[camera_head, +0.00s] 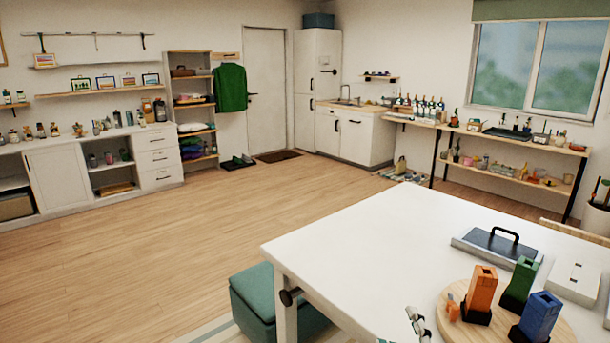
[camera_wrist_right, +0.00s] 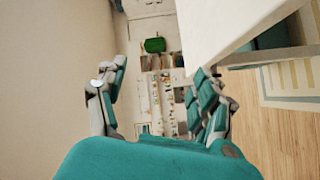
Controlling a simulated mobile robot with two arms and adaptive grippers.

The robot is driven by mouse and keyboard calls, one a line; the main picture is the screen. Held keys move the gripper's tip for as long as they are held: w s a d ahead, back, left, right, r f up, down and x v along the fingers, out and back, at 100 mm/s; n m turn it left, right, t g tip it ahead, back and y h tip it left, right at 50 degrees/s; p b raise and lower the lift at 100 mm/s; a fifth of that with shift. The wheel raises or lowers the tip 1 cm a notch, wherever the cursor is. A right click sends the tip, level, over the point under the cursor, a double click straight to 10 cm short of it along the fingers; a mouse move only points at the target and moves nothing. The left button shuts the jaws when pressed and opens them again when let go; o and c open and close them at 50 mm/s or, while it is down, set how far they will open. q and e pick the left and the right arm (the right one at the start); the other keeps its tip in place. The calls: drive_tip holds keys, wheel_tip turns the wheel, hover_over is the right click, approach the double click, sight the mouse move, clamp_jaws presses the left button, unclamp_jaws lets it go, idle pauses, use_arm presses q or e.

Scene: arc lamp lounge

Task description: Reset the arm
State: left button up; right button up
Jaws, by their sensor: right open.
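My right gripper (camera_wrist_right: 158,88) is open in the right wrist view, its two fingers with teal pads spread apart. Nothing is between the fingers. A white table (camera_wrist_right: 215,30) shows above and right of the fingers in that view. In the head view a small pale jointed piece, which seems to be a tip of my right gripper, shows at the bottom edge in front of the white table (camera_head: 370,240). The rest of that arm is out of the picture. My left gripper does not show.
A round wooden board (camera_head: 455,292) on the table holds orange, green and blue blocks (camera_head: 540,316). A grey tray with a black handle (camera_head: 490,243) and a white box (camera_head: 575,277) lie behind. A teal stool (camera_head: 255,300) stands beside the table. The wooden floor (camera_head: 200,240) is clear.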

drive_tip(key=s+d+f+m+g+h, duration=0.1)
drive_tip(key=s+d+f+m+g, duration=0.1)
drive_tip(key=s+f+m+g, duration=0.4)
drive_tip(key=s+d+f+m+g+h, duration=0.1)
drive_tip(key=s+d+f+m+g, duration=0.1)
drive_tip(key=s+f, duration=0.5)
drive_tip(key=s+f+m+g+y, duration=0.1)
drive_tip(key=s+f+m+g, duration=0.4)
drive_tip(key=s+f, duration=0.55)
wheel_tip(320, 180, down, 24)
drive_tip(key=s+n+g, duration=0.1)
drive_tip(key=s+g, duration=0.1)
drive_tip(key=s, duration=0.1)
drive_tip(key=s+d+f+g, duration=0.1)
drive_tip(key=s+d+f, duration=0.1)
drive_tip(key=s+f, duration=1.4)
drive_tip(key=shift+s+d+f+g, duration=0.15)
drive_tip(key=shift+s+f+g, duration=0.15)
drive_tip(key=shift+s, duration=0.05)
